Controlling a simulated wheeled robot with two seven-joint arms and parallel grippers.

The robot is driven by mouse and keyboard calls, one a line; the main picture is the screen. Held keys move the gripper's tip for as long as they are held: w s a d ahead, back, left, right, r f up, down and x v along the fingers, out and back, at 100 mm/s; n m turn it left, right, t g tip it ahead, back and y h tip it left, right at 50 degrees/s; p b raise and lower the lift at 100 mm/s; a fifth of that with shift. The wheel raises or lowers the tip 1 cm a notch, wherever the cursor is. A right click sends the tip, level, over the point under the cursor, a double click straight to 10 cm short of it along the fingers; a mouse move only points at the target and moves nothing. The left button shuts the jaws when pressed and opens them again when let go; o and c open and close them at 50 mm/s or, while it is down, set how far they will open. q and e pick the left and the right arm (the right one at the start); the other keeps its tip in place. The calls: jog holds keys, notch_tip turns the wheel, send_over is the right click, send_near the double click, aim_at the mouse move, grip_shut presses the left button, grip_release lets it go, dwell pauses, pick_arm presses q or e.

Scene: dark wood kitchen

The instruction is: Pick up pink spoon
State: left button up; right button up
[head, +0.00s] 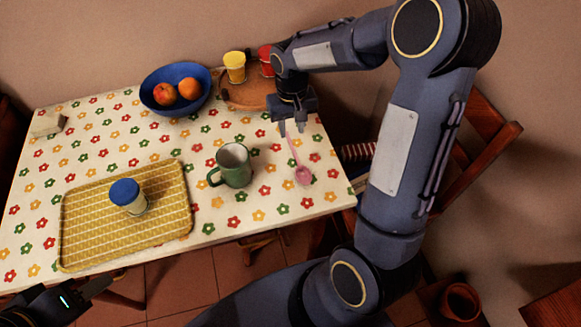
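The pink spoon (302,174) lies on the flowered tablecloth near the table's right edge. Its bowl points toward the front and its handle runs back toward my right gripper (291,131). My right gripper points down over the handle end, with its two fingers apart. The far end of the handle is hidden by or lies between the fingers; I cannot tell whether they touch it. My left gripper (104,283) is at the bottom left, by the table's front edge, away from the spoon. Only part of it shows and its opening is unclear.
A green mug (235,168) stands left of the spoon. A yellow tray (75,247) holds a blue-lidded jar (126,194). Behind are a blue fruit bowl (193,73), a round wooden board (240,95), a yellow cup (235,68) and a red cup (265,58). A wooden chair (487,128) stands right.

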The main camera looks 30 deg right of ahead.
aim_at(292, 147)
notch_tip(292, 147, down, 6)
jog(key=shift+d+f, duration=0.1)
jog(key=shift+d, duration=0.05)
grip_shut()
dwell(0.3)
